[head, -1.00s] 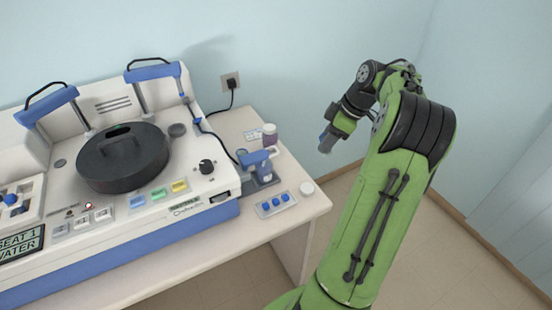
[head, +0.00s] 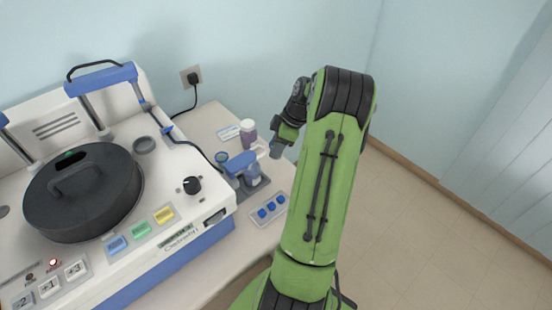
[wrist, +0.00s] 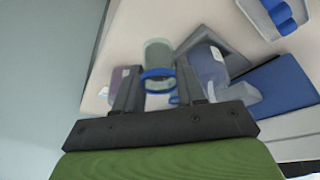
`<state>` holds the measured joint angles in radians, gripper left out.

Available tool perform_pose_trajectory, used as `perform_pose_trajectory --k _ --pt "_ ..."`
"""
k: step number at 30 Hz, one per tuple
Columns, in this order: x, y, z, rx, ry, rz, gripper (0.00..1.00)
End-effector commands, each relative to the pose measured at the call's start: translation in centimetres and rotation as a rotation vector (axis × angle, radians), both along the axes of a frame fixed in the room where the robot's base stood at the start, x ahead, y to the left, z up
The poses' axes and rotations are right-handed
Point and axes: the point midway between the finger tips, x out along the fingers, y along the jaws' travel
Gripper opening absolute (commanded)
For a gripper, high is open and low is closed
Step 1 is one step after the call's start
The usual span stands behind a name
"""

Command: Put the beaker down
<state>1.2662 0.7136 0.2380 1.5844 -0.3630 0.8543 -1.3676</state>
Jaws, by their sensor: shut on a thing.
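My gripper (head: 283,140) is shut on the beaker, a small grey, see-through cup (head: 276,151) at its tip. In the wrist view the beaker (wrist: 158,52) is a grey-green clear cylinder with a blue band, between the two dark fingers of my gripper (wrist: 158,88). In the head view it hangs by the right rear part of the table (head: 214,118). I cannot tell how high it is above the top.
A purple jar with a white lid (head: 249,132) stands close by at the back. A blue device (head: 241,166) and a tray with blue knobs (head: 268,210) are in front. The white machine with a round black lid (head: 82,192) fills the left.

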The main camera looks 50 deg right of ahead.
Motion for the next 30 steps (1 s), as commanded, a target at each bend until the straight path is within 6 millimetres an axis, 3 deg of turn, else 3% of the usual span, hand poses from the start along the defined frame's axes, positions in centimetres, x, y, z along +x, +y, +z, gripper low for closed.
perform_pose_trajectory --k 8,18,19,23,30 --pt "0.0 0.1 -4.6 0.003 0.001 0.0 0.1" --pt "0.0 0.0 -5.1 -0.001 0.0 0.0 0.1" --pt "0.0 0.0 -5.0 -0.001 0.0 0.0 0.44" --pt "0.0 0.0 -5.0 -0.001 0.0 0.0 0.64" --pt "0.0 0.0 -4.9 -0.001 0.0 0.0 0.65"
